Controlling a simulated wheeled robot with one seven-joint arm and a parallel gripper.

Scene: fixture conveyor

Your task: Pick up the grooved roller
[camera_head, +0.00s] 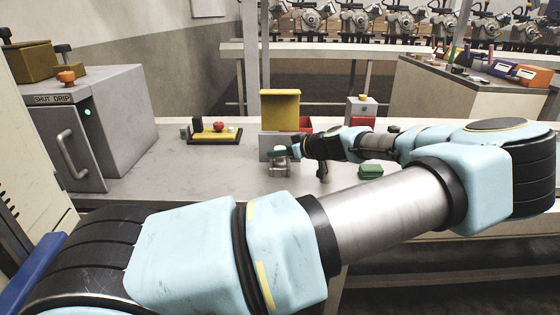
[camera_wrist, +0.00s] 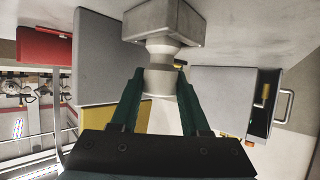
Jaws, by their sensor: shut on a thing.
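The grooved roller (camera_wrist: 159,80) is a pale grey, round, stepped piece between the two dark green fingers of my gripper (camera_wrist: 160,72) in the wrist view. My gripper is shut on it, with one finger on each side. A wider grey block (camera_wrist: 168,22) sits just beyond the roller in line with it. I cannot tell whether they are one piece or only touching. In the head view the grey metal piece (camera_head: 279,169) shows small at the bench's middle, just under my gripper (camera_head: 284,153). The fingers partly hide its upper part.
A yellow box on a grey stand (camera_head: 280,108) is close behind my gripper. A black-yellow tray (camera_head: 215,135) lies to the left, and a grey cabinet (camera_head: 115,120) stands further left. A green block (camera_head: 371,170) lies to the right. The front bench surface (camera_head: 190,178) is clear.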

